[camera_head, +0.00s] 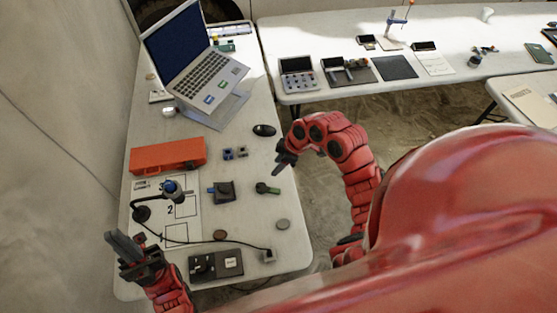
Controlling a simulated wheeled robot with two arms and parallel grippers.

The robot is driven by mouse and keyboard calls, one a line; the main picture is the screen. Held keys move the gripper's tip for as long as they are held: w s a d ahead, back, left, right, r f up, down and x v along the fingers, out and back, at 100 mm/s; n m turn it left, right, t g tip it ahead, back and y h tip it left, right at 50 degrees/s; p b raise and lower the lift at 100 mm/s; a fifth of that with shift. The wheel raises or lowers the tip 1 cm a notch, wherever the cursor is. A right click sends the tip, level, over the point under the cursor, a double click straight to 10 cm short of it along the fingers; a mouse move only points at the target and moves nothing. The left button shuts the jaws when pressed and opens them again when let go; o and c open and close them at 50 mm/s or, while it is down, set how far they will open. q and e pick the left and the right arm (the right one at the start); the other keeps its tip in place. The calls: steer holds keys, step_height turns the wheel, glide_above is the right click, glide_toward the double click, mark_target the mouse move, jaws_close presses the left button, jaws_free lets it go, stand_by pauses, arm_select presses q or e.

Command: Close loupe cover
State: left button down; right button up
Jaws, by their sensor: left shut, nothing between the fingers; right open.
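A small dark round piece with a green part (267,188), which may be the loupe, lies on the left table. I cannot tell how its cover stands. My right gripper (279,165) is above the table's right edge, a little beyond this piece and apart from it. It is open and holds nothing that I can see. My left gripper (113,239) is shut and empty at the table's near left edge, far from the green piece.
A black block with a blue part (222,191), a gooseneck device (172,188) over a numbered sheet, an orange case (168,155), a mouse (264,130) and a laptop (205,80) share the white table (250,215). A black panel (216,265) lies near the front.

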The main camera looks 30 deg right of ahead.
steer(key=shift+r, duration=0.15)
stand_by(0.4)
steer(key=b+v, duration=0.1)
steer(key=v, duration=1.6)
steer(key=shift+r+b, duration=0.2)
steer(key=shift+b, duration=0.15)
steer(key=shift+s, duration=0.1)
